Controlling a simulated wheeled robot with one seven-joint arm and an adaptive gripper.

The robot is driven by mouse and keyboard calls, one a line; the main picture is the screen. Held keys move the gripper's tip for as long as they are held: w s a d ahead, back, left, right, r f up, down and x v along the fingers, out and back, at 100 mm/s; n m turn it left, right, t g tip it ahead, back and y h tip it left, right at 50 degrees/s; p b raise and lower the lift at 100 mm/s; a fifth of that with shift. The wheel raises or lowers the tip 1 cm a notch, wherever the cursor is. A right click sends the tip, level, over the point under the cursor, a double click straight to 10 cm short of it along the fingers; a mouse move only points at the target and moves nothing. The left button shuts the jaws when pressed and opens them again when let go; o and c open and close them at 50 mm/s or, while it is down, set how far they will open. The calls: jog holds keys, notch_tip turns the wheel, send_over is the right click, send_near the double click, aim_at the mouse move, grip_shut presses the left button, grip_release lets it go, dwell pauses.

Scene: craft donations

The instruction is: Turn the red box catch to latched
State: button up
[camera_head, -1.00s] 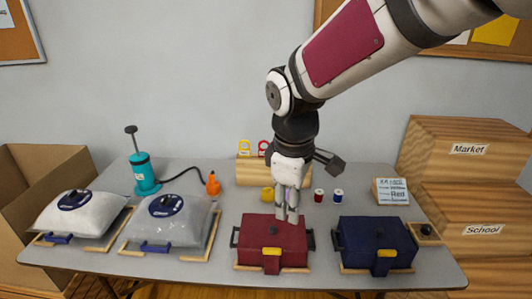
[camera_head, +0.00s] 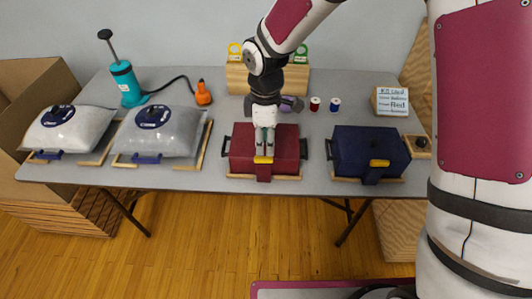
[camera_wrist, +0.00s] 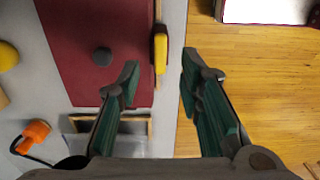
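The red box (camera_head: 288,143) sits on a wooden base at the front middle of the table, lid down. Its yellow catch (camera_head: 263,160) lies crosswise at the front edge, above a red tab. The wrist view also shows the red box (camera_wrist: 75,35), its black knob and the yellow catch (camera_wrist: 160,50). My gripper (camera_head: 264,150) points down over the box front. In the wrist view my gripper (camera_wrist: 158,70) is open and empty, one finger over the box side and the other over the floor side. The catch appears between the finger lines, apart from both.
A blue box (camera_head: 350,150) with a yellow catch stands to the right. Two clear bags (camera_head: 185,140) lie left, near a teal pump (camera_head: 126,82) and its orange nozzle (camera_head: 203,92). Spools (camera_head: 315,103) and a card (camera_head: 392,101) are behind. Floor lies open in front.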

aim_at(265, 158)
notch_tip(265, 158, down, 6)
dwell(0.4)
grip_shut()
